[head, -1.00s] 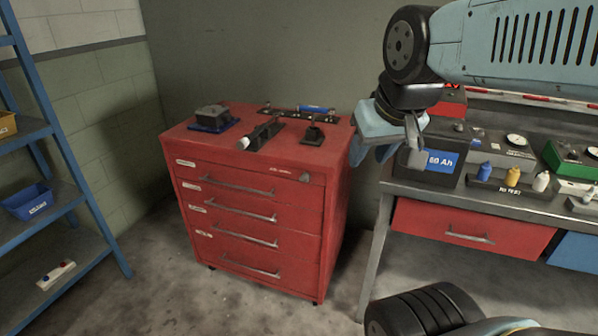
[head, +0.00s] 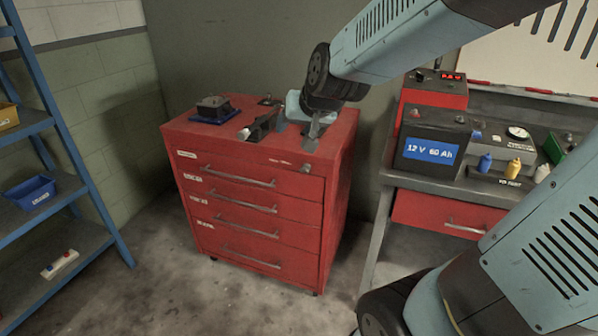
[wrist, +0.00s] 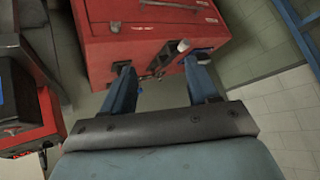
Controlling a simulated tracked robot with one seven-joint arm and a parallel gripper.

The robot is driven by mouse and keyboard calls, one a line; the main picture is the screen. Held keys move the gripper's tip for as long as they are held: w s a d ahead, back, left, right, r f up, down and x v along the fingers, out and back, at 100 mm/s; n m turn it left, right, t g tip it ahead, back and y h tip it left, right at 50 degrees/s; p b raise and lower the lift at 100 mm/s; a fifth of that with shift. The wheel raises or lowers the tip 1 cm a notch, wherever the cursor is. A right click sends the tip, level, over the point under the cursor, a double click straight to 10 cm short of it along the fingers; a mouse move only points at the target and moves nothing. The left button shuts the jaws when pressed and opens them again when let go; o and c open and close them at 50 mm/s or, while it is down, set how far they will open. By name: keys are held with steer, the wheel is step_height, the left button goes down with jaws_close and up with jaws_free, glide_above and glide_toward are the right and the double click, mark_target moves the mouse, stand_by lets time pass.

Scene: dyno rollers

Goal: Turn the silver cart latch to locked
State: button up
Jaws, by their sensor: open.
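The silver cart latch (head: 305,168) is a small metal piece at the upper right of the red cart's (head: 335,190) front, just right of a small white label. It looks like the small silver piece in the wrist view (wrist: 115,27), left of a pale label. Its exact turn is too small to tell. My gripper (head: 298,128) is open, pointing down over the right part of the cart top, above and behind the latch and apart from it. In the wrist view its two fingers (wrist: 158,62) are spread with nothing held, the dark cart-top items showing between them.
On the cart top are a dark block on a blue base (head: 212,110) and a dark device with a pale end (head: 258,128). A workbench with a battery (head: 432,150) and bottles stands right. A blue shelf (head: 80,150) stands left. Space before the cart front is clear.

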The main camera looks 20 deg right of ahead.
steer(key=w+a+f+m+t, duration=0.25)
steer(key=w+f, duration=0.35)
steer(key=w, duration=0.3)
steer(key=m+t+h, duration=0.2)
steer(key=m+h, duration=0.2)
steer(key=h, duration=0.4)
glide_toward(303, 172)
steer(key=w+a+r, duration=0.2)
steer(key=a+r, duration=0.1)
steer(key=a, duration=0.2)
steer(key=s+f+t+h, duration=0.1)
steer(key=s+f+h, duration=0.3)
steer(key=s+f, duration=0.15)
steer(key=shift+n, duration=0.35)
steer(key=x, duration=1.4)
steer(key=shift+w+d+r, duration=0.15)
steer(key=shift+d+r, duration=0.05)
steer(key=shift+d, duration=0.1)
steer(key=c, duration=1)
